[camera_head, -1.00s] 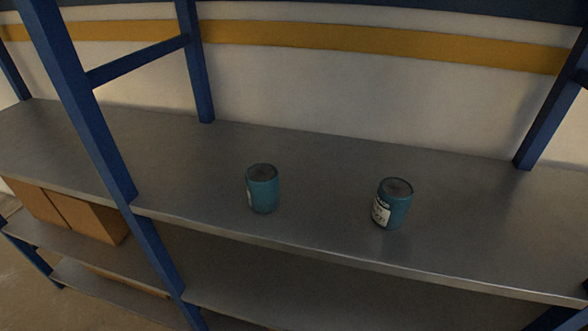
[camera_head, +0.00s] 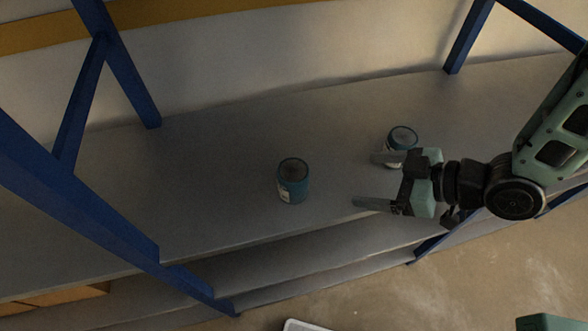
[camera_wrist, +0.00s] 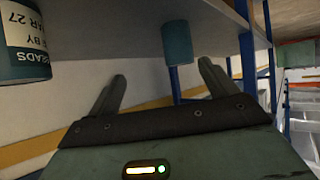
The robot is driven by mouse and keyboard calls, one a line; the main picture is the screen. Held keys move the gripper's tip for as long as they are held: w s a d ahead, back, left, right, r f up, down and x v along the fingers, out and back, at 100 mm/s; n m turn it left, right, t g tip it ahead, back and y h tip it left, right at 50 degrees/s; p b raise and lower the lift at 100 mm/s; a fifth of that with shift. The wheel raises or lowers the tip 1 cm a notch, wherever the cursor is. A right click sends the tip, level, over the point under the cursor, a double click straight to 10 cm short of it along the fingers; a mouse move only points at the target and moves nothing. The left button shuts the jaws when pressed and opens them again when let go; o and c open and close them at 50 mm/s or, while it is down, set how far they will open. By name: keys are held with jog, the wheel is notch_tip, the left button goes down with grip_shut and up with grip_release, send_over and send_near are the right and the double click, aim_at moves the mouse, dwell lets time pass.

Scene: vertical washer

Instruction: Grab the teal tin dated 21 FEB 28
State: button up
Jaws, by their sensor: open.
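Two teal tins stand upright on the grey shelf (camera_head: 215,185). The left tin (camera_head: 293,184) has a white label patch too small to read in the head view. In the wrist view it appears ahead between the fingers (camera_wrist: 177,42), with no readable label. The right tin (camera_head: 403,136) is partly hidden behind my gripper. It appears close at the wrist view's upper left (camera_wrist: 22,62), its label partly readable, with "AR 27" and "BY". My gripper (camera_head: 372,180) is open and empty, fingers pointing left toward the left tin with a gap between. Its fingers also show in the wrist view (camera_wrist: 162,75).
Blue rack posts stand at the left (camera_head: 118,75) and back right (camera_head: 468,38). A pale wall (camera_head: 270,60) closes the back of the shelf. The shelf around the left tin is clear. Cardboard boxes (camera_head: 70,296) sit on a lower level.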

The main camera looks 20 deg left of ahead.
aim_at(286, 173)
jog(key=a+b, duration=0.1)
jog(key=b, duration=0.1)
jog(key=a+y+b, duration=0.1)
jog(key=a+b, duration=0.1)
jog(key=b, duration=0.1)
jog(key=s+a+y+b, duration=0.1)
jog(key=a+b, duration=0.1)
jog(key=shift+f+g, duration=0.2)
jog(key=shift+g, duration=0.1)
jog(key=b, duration=0.5)
jog(key=shift+s+a+f, duration=0.1)
jog(key=shift+a+f, duration=0.1)
jog(key=shift+a, duration=0.15)
jog(key=x, duration=0.6)
jog(key=shift+a+r+p, duration=0.2)
jog(key=shift+a+p, duration=0.15)
jog(key=shift+s+p+x, duration=0.2)
jog(key=shift+p+x, duration=0.3)
jog(key=shift+x, duration=0.95)
jog(key=shift+s+p+x, duration=0.15)
jog(key=shift+p+x, duration=0.3)
jog(key=shift+x, duration=1)
jog(key=shift+w+f, duration=0.1)
jog(key=shift+f, duration=0.05)
jog(key=c, duration=1.2)
